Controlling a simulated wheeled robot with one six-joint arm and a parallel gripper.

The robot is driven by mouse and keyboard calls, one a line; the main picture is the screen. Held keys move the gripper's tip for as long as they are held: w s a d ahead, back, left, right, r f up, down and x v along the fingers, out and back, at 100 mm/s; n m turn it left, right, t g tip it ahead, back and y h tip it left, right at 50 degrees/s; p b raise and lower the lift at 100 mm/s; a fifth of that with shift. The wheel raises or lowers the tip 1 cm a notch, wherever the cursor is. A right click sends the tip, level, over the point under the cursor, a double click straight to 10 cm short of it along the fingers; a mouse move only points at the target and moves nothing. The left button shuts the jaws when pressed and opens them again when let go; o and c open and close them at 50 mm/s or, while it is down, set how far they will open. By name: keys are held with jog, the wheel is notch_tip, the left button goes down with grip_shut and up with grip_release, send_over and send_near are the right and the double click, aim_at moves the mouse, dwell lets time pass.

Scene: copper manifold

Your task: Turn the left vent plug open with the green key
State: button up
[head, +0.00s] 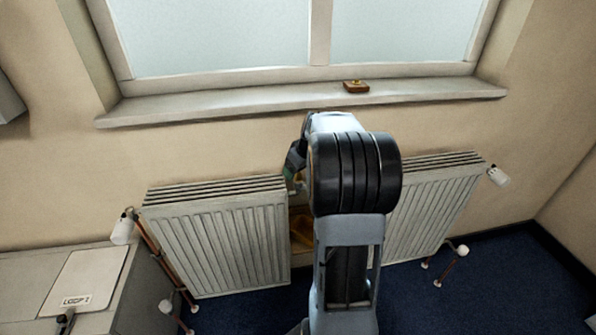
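The left radiator (225,240) is a white ribbed panel under the window. My gripper (294,172) is at its upper right end, beside the gap between the two radiators. My own arm hides most of the gripper, so I cannot see whether its fingers are open or shut. A small greenish patch shows at the gripper's tip. It may be the green key, but it is too small to be sure. I cannot make out the left vent plug; that corner is small and partly covered.
A right radiator (435,210) stands behind my arm. A brown block with a brass-coloured top (356,87) sits on the window sill (220,104). Yellowish-brown things (302,232) show between the radiators. A grey cabinet (118,300) with a labelled plate stands at lower left. Blue floor is clear at right.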

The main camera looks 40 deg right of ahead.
jog(key=shift+s+f, duration=0.1)
jog(key=shift+f, duration=0.1)
jog(key=shift+f+n+y+b, duration=0.1)
jog(key=shift+n+y+b, duration=0.45)
jog(key=shift+n, duration=0.75)
jog(key=shift+g, duration=0.3)
